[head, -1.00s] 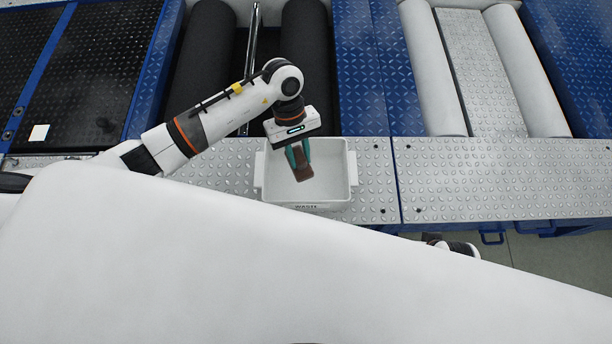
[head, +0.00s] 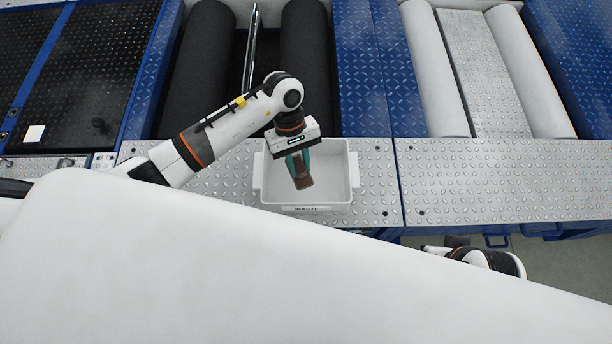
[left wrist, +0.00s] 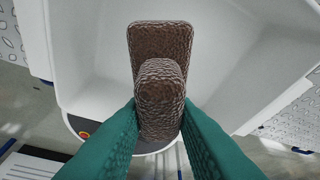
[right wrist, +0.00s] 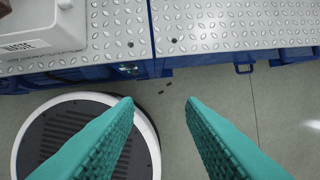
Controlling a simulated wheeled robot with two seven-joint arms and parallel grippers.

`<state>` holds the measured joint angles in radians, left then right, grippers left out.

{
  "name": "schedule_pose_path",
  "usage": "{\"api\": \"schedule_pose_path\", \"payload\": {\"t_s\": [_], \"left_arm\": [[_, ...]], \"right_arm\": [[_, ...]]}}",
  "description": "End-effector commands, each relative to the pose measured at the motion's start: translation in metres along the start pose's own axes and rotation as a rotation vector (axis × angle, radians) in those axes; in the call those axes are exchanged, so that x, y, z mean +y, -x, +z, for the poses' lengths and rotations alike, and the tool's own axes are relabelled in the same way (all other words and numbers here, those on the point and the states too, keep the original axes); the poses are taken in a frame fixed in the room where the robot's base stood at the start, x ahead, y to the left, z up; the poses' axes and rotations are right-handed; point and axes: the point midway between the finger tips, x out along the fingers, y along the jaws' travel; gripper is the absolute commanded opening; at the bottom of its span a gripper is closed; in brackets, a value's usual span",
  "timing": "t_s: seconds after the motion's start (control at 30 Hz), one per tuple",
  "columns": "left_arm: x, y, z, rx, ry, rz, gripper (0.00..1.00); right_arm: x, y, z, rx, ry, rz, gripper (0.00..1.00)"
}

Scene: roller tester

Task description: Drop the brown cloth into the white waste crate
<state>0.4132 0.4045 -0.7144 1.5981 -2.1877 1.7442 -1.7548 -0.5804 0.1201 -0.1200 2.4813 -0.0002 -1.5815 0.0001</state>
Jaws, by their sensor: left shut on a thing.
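The brown cloth (head: 301,180) is folded and hangs between the green fingers of my left gripper (head: 299,167). The left wrist view shows the fingers shut on the cloth (left wrist: 160,90), with the crate's white inside behind it. The white waste crate (head: 335,208), labelled "WASTE" on its front, stands on the metal plate below. The cloth is over the crate's opening; its exact height above the floor of the crate is hard to tell. My right gripper (right wrist: 160,108) is open and empty in the right wrist view, to the right of the crate (right wrist: 45,48).
The silver tread plate (head: 470,180) around the crate is mostly clear. Dark rollers (head: 305,70) and a metal bar (head: 251,60) lie behind it; white rollers (head: 435,70) are at the right. The plate's front edge drops to the grey floor (right wrist: 220,90).

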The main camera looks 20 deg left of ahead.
Motion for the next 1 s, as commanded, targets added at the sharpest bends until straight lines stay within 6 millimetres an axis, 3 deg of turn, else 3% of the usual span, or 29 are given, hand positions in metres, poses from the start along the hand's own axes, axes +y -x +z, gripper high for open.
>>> {"api": "schedule_pose_path", "payload": {"t_s": [0.03, 0.07, 0.2, 0.57, 1.0], "left_arm": [[0.0, 0.0, 0.0, 0.0, 0.0, 0.0, 0.0], [0.0, 0.0, 0.0, 0.0, 0.0, 0.0, 0.3], [0.0, 0.0, 0.0, 0.0, 0.0, 0.0, 0.5], [0.0, 0.007, 0.001, -0.001, 0.0, -0.001, 0.5], [0.0, 0.092, 0.001, -0.004, -0.001, -0.002, 0.5]], "right_arm": [[0.0, 0.0, 0.0, 0.0, 0.0, 0.0, 0.36], [0.0, 0.0, 0.0, 0.0, 0.0, 0.0, 0.36], [0.0, 0.0, 0.0, 0.0, 0.0, 0.0, 0.36], [0.0, 0.001, 0.001, -0.002, 0.0, 0.0, 0.36], [0.002, -0.041, 0.0, 0.021, 0.002, 0.004, 0.36]]}}
